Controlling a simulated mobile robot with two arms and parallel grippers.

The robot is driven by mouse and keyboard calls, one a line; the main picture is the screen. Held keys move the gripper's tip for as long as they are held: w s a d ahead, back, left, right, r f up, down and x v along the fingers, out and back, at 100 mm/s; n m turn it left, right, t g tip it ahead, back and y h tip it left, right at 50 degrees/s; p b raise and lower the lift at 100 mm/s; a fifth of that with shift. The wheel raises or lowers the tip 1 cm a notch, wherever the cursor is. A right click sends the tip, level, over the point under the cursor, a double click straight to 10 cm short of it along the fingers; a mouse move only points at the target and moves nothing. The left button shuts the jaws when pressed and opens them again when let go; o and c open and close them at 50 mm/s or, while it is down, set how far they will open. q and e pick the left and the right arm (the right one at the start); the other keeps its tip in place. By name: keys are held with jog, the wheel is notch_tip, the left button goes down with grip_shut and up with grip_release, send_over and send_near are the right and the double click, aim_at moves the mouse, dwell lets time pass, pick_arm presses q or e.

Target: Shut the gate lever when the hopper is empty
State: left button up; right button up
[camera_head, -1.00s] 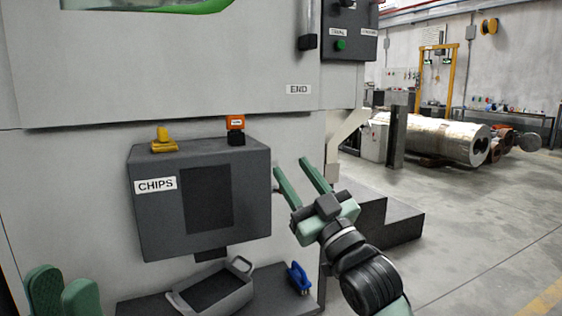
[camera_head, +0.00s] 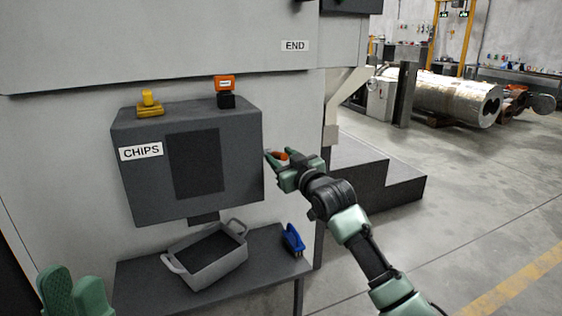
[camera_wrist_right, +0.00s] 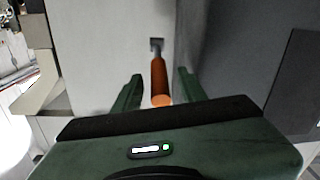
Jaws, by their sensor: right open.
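The hopper is a dark grey box marked CHIPS (camera_head: 145,185) on the pale machine wall, with a dark window (camera_head: 197,163); I cannot make out any contents. An orange lever handle (camera_wrist_right: 159,78) sticks out from a small grey mount beside the box, probably the gate lever; in the head view only a bit of orange (camera_head: 280,155) shows. My right gripper (camera_head: 275,160) is at the box's right side, open, with the handle between its fingers in the wrist view; I cannot tell if they touch it. My left gripper (camera_head: 74,292) shows only partly at the lower left; its opening is unclear.
A grey handled bin (camera_head: 218,268) stands on the dark shelf (camera_head: 140,290) under the box, with a blue object (camera_head: 293,239) to its right. Yellow (camera_head: 150,104) and orange-black (camera_head: 225,92) fittings sit atop the box. Dark steps (camera_head: 375,180) lie behind my right arm.

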jog(key=shift+w, duration=0.1)
grip_shut()
dwell(1.4)
